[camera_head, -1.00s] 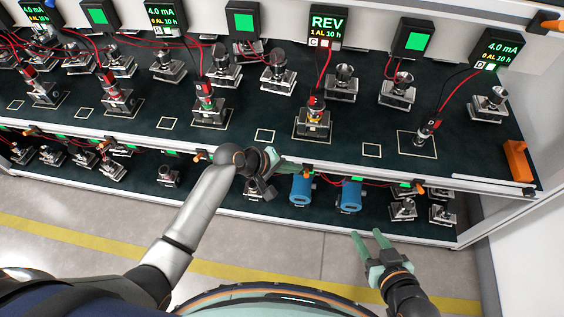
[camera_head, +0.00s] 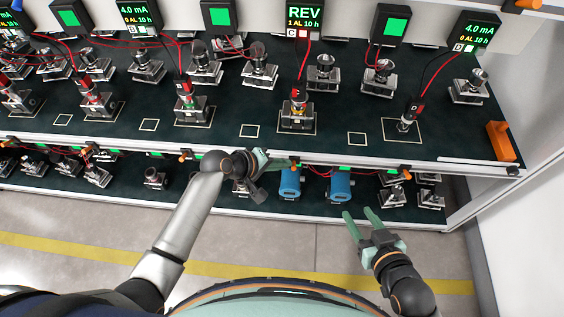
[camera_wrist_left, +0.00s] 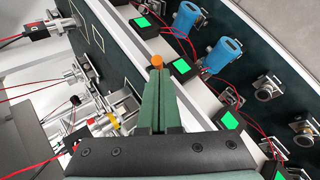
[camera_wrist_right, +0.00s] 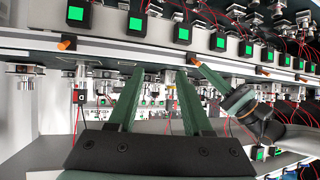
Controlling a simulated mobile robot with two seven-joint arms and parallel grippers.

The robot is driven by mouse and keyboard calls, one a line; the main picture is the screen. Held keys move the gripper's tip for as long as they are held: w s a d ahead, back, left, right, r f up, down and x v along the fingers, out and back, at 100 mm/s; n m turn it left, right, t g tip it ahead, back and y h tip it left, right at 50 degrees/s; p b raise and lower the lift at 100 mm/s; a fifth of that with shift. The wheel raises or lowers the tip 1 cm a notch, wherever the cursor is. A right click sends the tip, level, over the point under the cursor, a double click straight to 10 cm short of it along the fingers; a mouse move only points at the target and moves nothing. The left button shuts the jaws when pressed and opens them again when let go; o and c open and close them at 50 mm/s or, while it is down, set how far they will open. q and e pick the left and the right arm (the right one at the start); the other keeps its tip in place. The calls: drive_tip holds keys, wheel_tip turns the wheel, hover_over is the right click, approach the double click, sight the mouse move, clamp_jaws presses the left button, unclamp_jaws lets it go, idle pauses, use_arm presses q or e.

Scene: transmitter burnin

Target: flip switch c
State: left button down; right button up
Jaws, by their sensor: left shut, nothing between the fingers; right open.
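The display marked C (camera_head: 306,17) reads REV, 1 AL 10 h. Below it, a small orange switch (camera_head: 297,166) sits on the front edge of the upper shelf; I take it for switch c, though no letter on it is legible. My left gripper (camera_head: 288,164) is shut and empty, its green fingertips right at that switch. In the left wrist view the orange switch (camera_wrist_left: 157,61) shows just beyond the shut fingertips (camera_wrist_left: 157,74); whether they touch I cannot tell. My right gripper (camera_head: 359,211) is open and empty, in front of the lower shelf.
Other orange switches, such as one at the right (camera_head: 407,169), line the shelf edge. Two blue transmitters (camera_head: 340,186) stand on the lower shelf close by. A device with a yellow part (camera_head: 297,115) stands on the upper shelf (camera_head: 335,145). Red cables hang behind.

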drive_tip(key=w+r+n+t+y+b, duration=0.35)
drive_tip(key=r+t, duration=0.45)
drive_tip(key=r, duration=1.1)
drive_tip(key=s+a+r+n+t+y+b, duration=0.1)
drive_tip(key=s+r+n+y+b, duration=0.1)
drive_tip(key=s+r+n+y, duration=0.3)
drive_tip(key=s+a+r+n+t+y+b, duration=0.1)
drive_tip(key=r+n+t+y, duration=0.1)
drive_tip(key=r+y, duration=0.35)
use_arm(q)
drive_tip(key=f+m+t+b, duration=0.1)
drive_tip(key=t, duration=0.1)
drive_tip(key=s+f+m+t+h+b, duration=0.1)
drive_tip(key=t+b, duration=0.1)
drive_tip(key=f+m+t+h+b, duration=0.1)
drive_tip(key=t+b, duration=0.1)
drive_tip(key=shift+s+f+m+t, duration=0.25)
drive_tip(key=shift+s+m+t, duration=0.05)
drive_tip(key=shift+s, duration=0.1)
use_arm(e)
drive_tip(key=f+m+h, duration=0.1)
drive_tip(key=f, duration=0.1)
drive_tip(key=f+m, duration=0.1)
drive_tip(key=shift+a+f+h, duration=0.2)
drive_tip(key=shift+f+h, duration=0.15)
drive_tip(key=shift+h, duration=0.05)
